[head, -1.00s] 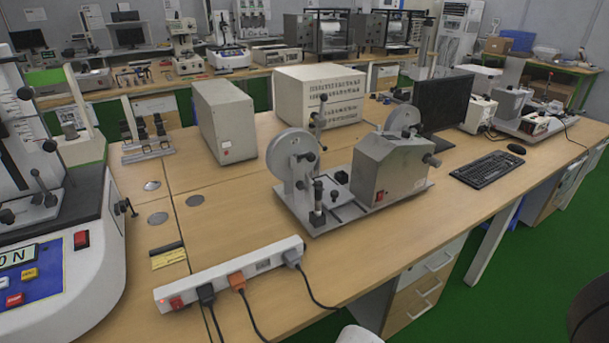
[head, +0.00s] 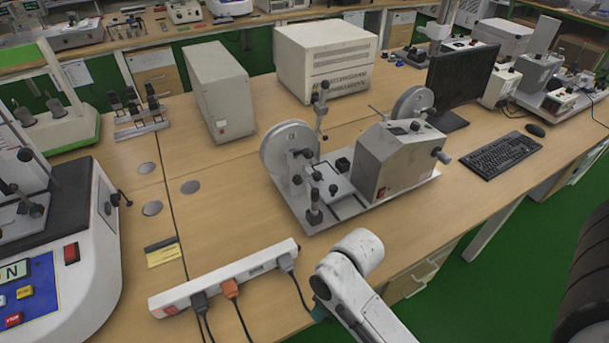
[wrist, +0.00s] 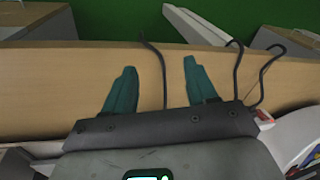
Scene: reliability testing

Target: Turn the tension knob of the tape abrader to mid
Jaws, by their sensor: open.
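The tape abrader (head: 404,168) stands on its metal baseplate (head: 335,219) in the middle of the wooden table. It has a grey housing, two reels, a round knob (head: 441,156) on its right side and small dark controls on top. I cannot tell which control is the tension knob. My gripper (wrist: 160,78) is open and empty, its two teal fingers apart over the table in the wrist view. In the head view my white arm reaches in at the bottom, in front of the abrader and apart from it. The abrader does not show in the wrist view.
A white power strip (head: 226,276) with cables lies left of my arm. A keyboard (head: 501,155) and monitor (head: 463,85) stand right of the abrader, two boxy units behind it. A blue-and-white machine (head: 60,270) fills the left. Bare tabletop (head: 222,225) lies left of the abrader.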

